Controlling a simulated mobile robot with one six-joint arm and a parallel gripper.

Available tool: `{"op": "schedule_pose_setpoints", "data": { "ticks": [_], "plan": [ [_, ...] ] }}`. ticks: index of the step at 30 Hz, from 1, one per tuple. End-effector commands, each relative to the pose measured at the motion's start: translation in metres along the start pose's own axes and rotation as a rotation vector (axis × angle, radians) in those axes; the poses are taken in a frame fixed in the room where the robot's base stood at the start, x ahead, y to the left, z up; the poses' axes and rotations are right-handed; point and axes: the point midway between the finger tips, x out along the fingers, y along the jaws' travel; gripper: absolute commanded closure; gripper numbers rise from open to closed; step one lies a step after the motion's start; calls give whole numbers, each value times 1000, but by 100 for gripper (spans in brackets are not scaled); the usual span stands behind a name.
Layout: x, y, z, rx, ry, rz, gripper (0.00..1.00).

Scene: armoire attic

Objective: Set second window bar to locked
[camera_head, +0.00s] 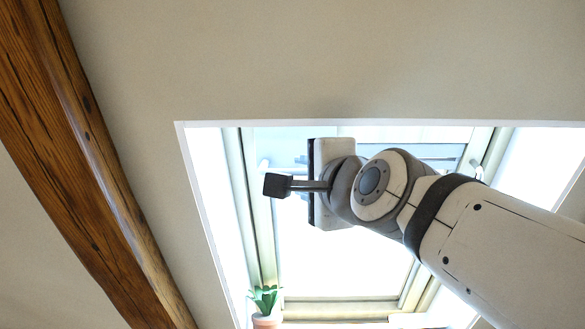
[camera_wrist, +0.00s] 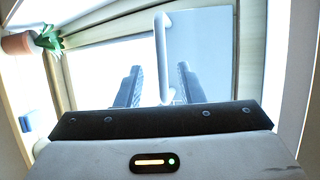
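A white window bar (camera_wrist: 162,55) with bent ends runs between my two fingers in the wrist view. Its ends show in the head view, the left end (camera_head: 264,166) just left of my gripper and the right one near the right window frame. My gripper (camera_wrist: 160,85) is open, with a dark finger on either side of the bar and gaps between. In the head view my gripper (camera_head: 302,178) is in front of the upper window, and its body and my arm hide the bar's middle. I cannot tell how far the fingers reach past the bar.
The window frame (camera_head: 257,215) sits in a white recess in the sloped ceiling. A potted plant (camera_head: 265,305) stands at the recess's lower left; it also shows at the upper left of the wrist view (camera_wrist: 48,40). A wooden beam (camera_head: 85,150) crosses the left side.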

Motion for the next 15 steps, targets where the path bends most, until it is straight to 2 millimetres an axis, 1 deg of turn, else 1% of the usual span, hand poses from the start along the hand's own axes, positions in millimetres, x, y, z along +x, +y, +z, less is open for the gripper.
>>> {"op": "schedule_pose_setpoints", "data": {
  "ticks": [1,3,9,12,15],
  "plan": [
    [5,-4,0,9,-1,-5,66],
    [13,-5,0,12,0,-8,66],
    [46,-5,-1,8,1,-4,66],
    [60,-4,-1,9,2,-5,66],
    [70,-4,-1,9,2,-6,66]
  ]
}}
